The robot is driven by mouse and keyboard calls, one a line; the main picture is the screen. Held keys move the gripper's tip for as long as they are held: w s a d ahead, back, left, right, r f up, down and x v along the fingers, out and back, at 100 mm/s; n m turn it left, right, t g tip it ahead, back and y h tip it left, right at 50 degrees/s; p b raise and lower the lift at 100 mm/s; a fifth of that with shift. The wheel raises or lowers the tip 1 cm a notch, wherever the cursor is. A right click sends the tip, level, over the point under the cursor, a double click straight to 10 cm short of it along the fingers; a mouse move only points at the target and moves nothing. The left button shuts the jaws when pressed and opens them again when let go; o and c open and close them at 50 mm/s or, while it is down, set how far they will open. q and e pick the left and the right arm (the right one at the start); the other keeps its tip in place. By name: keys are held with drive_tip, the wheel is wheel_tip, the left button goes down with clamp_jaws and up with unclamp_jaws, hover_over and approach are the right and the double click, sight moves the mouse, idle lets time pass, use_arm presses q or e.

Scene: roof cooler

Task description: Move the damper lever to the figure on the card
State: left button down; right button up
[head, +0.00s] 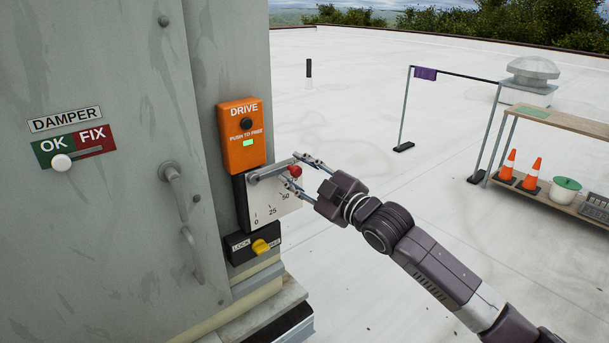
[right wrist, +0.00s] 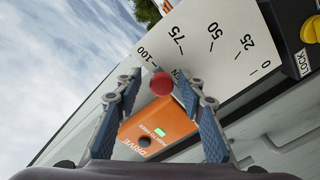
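The damper lever (head: 268,173) is a grey bar ending in a red knob (head: 295,171). It points right and slightly up across a white scale plate (head: 262,208). My right gripper (head: 297,171) has its fingers on either side of the red knob. In the right wrist view the fingers are apart, with the knob (right wrist: 161,83) between their tips and a gap at the left one. That view shows 0 to 100 on the scale plate (right wrist: 205,50); the knob is near 100. The exact reading is hidden. No card with a readable figure shows. My left gripper is not in view.
An orange DRIVE box (head: 241,139) with a lit green window sits above the scale. A yellow lock knob (head: 260,247) is below it. A DAMPER OK/FIX slider (head: 61,162) and a door handle (head: 180,210) are left. A shelf bench (head: 555,122) with cones stands right.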

drive_tip(key=v, duration=1.2)
drive_tip(key=shift+w, duration=0.1)
